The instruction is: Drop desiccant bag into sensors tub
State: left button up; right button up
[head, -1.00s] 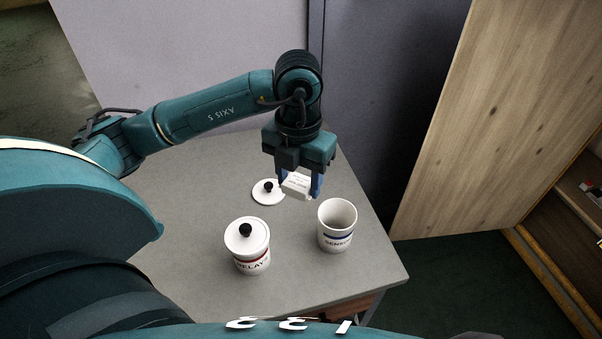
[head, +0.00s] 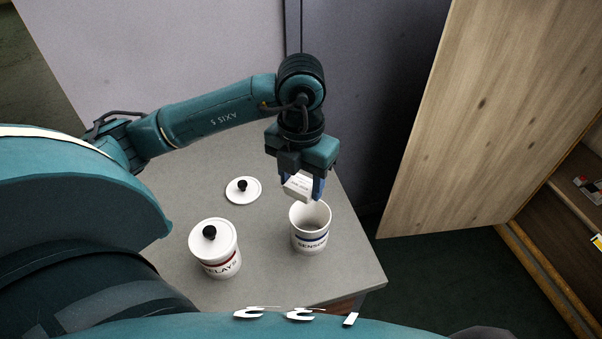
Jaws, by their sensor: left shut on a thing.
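The sensors tub (head: 309,236) is a white open cup with a blue band and the word SENSORS, standing upright on the grey table. My left gripper (head: 303,190) is shut on the desiccant bag (head: 297,186), a small white packet with print. It holds the bag at the tub's back rim in the picture, overlapping the opening's far edge. I cannot tell how high above the rim the bag is. The tub's inside is partly visible and looks empty. My right gripper is not in view.
A lidded white RELAYS tub (head: 216,258) with a red band stands left of the sensors tub. A loose white lid (head: 243,190) with a black knob lies behind. The table (head: 180,175) ends just right of the sensors tub. A wooden panel (head: 465,130) stands beyond.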

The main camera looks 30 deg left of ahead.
aim_at(301, 184)
pick_arm(q)
jog(key=shift+f, duration=0.8)
jog(key=o, duration=1)
jog(key=shift+r, duration=0.1)
notch_tip(301, 184, up, 13)
jog(key=shift+r+p, duration=0.1)
jog(key=shift+p, duration=0.45)
